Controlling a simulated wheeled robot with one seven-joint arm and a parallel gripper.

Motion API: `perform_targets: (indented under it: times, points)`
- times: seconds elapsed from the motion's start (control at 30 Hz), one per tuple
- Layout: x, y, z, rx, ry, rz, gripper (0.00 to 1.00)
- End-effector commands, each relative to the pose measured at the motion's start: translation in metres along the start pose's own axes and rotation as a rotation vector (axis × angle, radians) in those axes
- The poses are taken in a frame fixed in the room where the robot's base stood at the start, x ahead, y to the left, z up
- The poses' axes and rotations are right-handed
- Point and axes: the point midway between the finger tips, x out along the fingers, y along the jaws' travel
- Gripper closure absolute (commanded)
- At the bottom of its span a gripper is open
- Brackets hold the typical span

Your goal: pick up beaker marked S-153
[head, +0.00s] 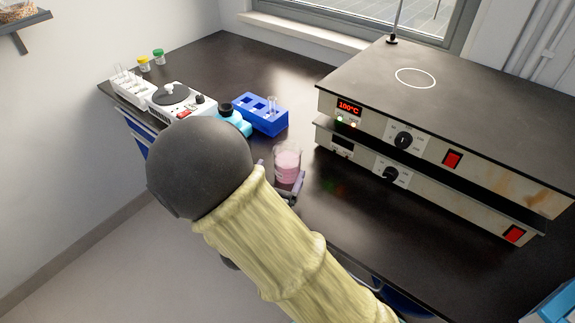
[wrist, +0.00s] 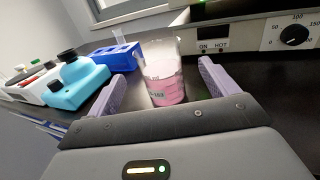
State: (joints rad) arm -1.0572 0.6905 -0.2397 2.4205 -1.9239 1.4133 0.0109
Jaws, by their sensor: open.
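A clear glass beaker (head: 287,166) with pink liquid stands upright on the dark bench, in front of the hot plates. In the wrist view the beaker (wrist: 163,78) shows a small label low on its side; its marking is too small to read surely. My gripper (wrist: 160,90) is open, with one purple finger on each side of the beaker and a visible gap at the right finger. In the head view my arm hides most of the gripper (head: 277,180); a part of a finger shows beside the beaker.
Stacked hot plates (head: 430,150) stand close at the right, showing 100°C. A white device (head: 182,101) is farther left. The bench's front edge runs under my arm.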

Motion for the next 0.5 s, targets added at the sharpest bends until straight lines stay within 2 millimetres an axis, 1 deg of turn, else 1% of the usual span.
perform_targets:
  times: [0.03, 0.1, 0.17, 0.5]
  points:
    - [0.009, -0.001, 0.0, 0.001, 0.0, -0.004, 0.14]
    - [0.017, -0.001, 0.0, 0.001, 0.0, -0.003, 0.14]
    - [0.021, 0.0, 0.0, 0.001, 0.0, -0.001, 0.14]
    - [0.022, 0.0, 0.0, 0.0, 0.0, 0.0, 0.14]
